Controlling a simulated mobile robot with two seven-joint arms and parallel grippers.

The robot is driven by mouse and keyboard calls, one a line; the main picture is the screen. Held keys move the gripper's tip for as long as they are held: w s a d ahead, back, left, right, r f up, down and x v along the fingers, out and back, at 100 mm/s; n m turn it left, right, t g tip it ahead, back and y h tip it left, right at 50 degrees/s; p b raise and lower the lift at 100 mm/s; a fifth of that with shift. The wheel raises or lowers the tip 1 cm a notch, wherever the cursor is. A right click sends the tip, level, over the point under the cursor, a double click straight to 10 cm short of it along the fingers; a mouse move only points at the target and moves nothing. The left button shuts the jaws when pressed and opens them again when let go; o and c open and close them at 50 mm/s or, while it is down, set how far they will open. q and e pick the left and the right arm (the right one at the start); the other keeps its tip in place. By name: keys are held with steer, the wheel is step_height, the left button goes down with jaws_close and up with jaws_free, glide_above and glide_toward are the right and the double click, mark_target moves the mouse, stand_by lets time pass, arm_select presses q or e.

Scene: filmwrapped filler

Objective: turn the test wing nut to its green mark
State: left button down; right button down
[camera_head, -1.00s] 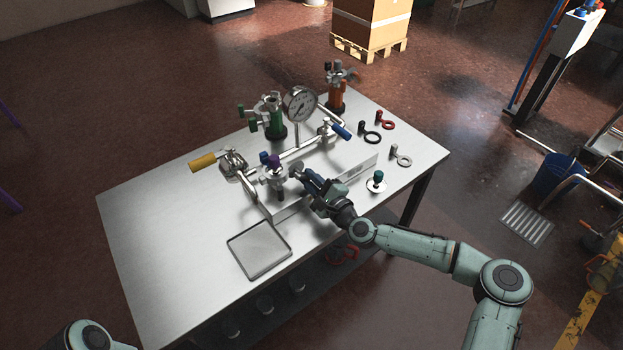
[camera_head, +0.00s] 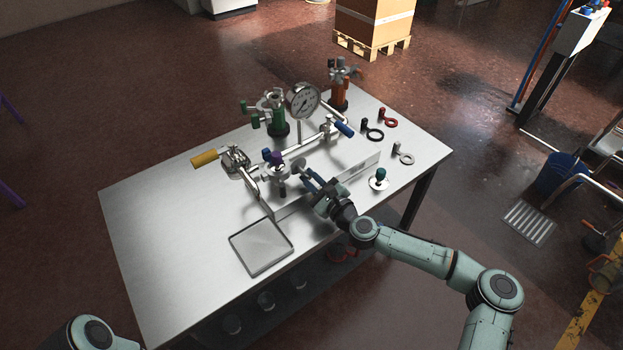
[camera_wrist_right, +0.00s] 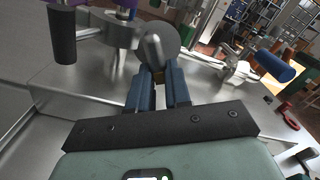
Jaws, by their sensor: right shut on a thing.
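The test wing nut (camera_head: 299,165) is a grey metal piece on the manifold on the bench, just left of my right gripper. My right gripper (camera_head: 309,175) reaches it from the right. In the right wrist view, the blue fingers of this gripper (camera_wrist_right: 160,76) are shut on the wing nut (camera_wrist_right: 153,47), whose rounded grey wing stands up between the fingertips. The fingers hide its lower part. I cannot make out a green mark in either view. My left gripper is out of view; only part of the left arm shows at the lower left.
A purple knob (camera_head: 276,158) and a pressure gauge (camera_head: 302,100) stand close by. An empty tray (camera_head: 288,250) lies in front. The bench's left part is clear.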

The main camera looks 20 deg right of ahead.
steer(key=shift+r, duration=0.15)
steer(key=c, duration=1.1)
jaws_free()
steer(key=shift+o, duration=0.2)
steer(key=p+v, duration=0.1)
steer(key=v, duration=1.2)
steer(key=shift+s, duration=0.15)
